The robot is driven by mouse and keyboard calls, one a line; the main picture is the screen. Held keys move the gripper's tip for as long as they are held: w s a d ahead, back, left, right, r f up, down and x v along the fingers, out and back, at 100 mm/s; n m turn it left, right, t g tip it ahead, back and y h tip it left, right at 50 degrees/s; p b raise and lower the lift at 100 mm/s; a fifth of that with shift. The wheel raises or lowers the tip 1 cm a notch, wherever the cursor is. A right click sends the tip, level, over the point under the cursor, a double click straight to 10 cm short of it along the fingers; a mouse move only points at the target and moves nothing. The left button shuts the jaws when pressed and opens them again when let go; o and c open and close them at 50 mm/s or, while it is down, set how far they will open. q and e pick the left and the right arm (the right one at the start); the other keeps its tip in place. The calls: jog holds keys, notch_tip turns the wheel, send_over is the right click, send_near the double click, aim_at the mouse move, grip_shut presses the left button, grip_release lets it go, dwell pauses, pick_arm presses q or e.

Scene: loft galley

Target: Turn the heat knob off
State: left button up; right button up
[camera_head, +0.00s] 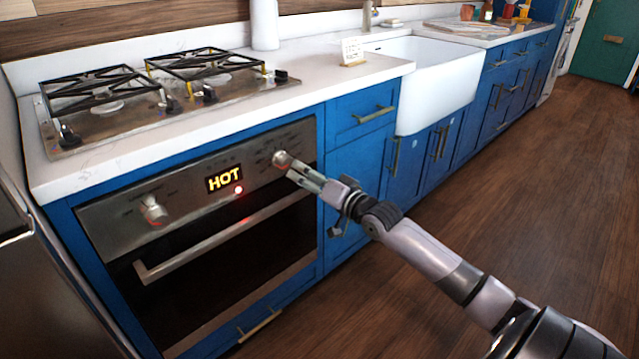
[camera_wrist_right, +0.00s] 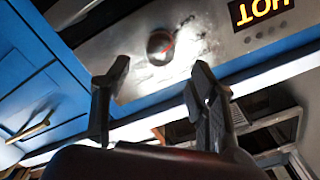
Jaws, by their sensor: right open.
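The oven's control panel has a right knob (camera_head: 282,159) and a left knob (camera_head: 153,210), both round and metallic. Between them a display (camera_head: 224,178) reads HOT, with a red light (camera_head: 239,189) lit below it. No label tells me which one is the heat knob. My right gripper (camera_head: 303,178) is open just in front of the right knob. In the right wrist view the right knob (camera_wrist_right: 160,46) shows beyond the spread, empty fingers (camera_wrist_right: 157,80), apparently not between them. The HOT display (camera_wrist_right: 259,12) appears upside down there. My left gripper is out of view.
The oven door handle (camera_head: 215,240) sticks out below the panel. A gas cooktop (camera_head: 125,135) sits on the white counter above, with its own small knobs. Blue cabinets (camera_head: 362,160) adjoin on the right. The wooden floor (camera_head: 520,190) is clear.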

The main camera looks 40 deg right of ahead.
jog(key=shift+s+d, duration=0.15)
jog(key=shift+s, duration=1.95)
